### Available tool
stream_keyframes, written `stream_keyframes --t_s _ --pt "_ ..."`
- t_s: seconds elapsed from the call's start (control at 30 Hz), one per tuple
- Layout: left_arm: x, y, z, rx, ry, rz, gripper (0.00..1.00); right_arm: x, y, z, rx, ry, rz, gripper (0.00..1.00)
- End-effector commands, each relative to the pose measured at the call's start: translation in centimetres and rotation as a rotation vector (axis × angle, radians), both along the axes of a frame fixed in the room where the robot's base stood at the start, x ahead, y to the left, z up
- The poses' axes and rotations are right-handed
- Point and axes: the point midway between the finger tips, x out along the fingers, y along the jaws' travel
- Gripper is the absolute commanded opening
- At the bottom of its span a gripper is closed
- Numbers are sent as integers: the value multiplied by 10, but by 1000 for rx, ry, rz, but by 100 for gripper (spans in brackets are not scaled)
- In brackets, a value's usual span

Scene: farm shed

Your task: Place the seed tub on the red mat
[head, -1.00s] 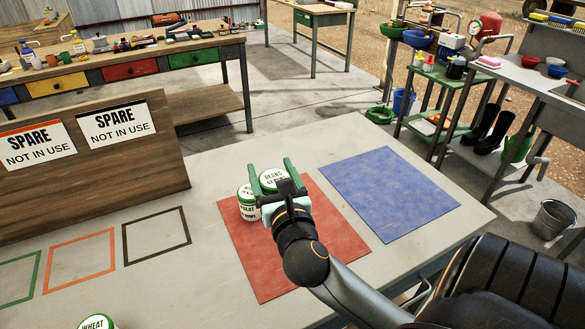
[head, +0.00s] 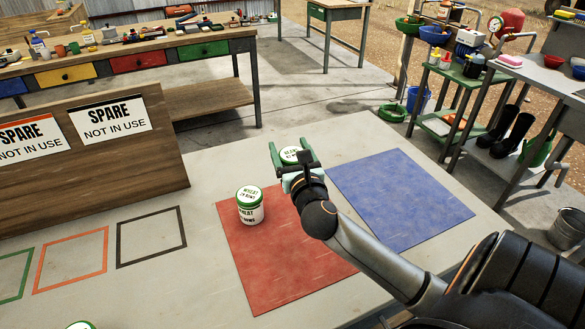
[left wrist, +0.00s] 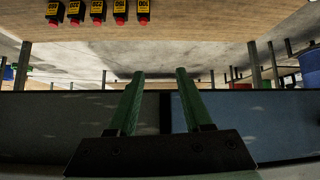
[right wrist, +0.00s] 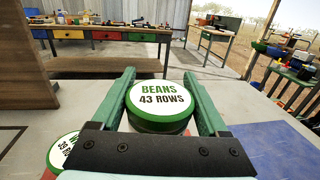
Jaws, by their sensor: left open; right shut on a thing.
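A white tub with a green lid rim, labelled BEANS 43 ROWS, sits between my right gripper's fingers (head: 290,151). The beans tub (right wrist: 159,100) shows clearly in the right wrist view; in the head view it is mostly hidden, near the red mat's far right corner. I cannot tell whether it touches the surface. A similar WHEAT tub (head: 250,206) stands upright on the far left part of the red mat (head: 290,262), apart from the gripper. A third green-rimmed lid (head: 80,325) is cut off at the bottom edge. My left gripper (left wrist: 160,74) is open and empty.
A blue mat (head: 402,198) lies clear to the right of the red mat. Green, orange and black outlines mark the table's left side. A wooden board (head: 90,185) with SPARE, NOT IN USE signs stands behind them. The front of the red mat is bare.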

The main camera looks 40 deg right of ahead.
Motion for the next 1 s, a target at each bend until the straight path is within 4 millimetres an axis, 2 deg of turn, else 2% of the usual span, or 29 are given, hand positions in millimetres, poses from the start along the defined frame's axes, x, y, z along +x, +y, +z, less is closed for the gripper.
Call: stream_keyframes --t_s 0.03,0.13,0.47,0.6,0.7,1.0 --pt "0 0 -7 0 0 0 50 6 -8 -13 -3 1 -3 12" --pt "0 0 -15 0 0 0 50 16 -20 -33 -1 0 -2 12" --pt "-2 -2 -26 -1 14 -5 50 32 -38 -61 -2 -1 -1 12" --pt "0 -7 -33 -7 14 -13 50 33 -38 -84 0 1 1 12" --pt "3 -13 -30 -14 9 -22 50 33 -38 -90 0 -1 0 12" --pt "9 -15 -24 -16 -4 -27 50 32 -38 -91 0 -1 0 12"
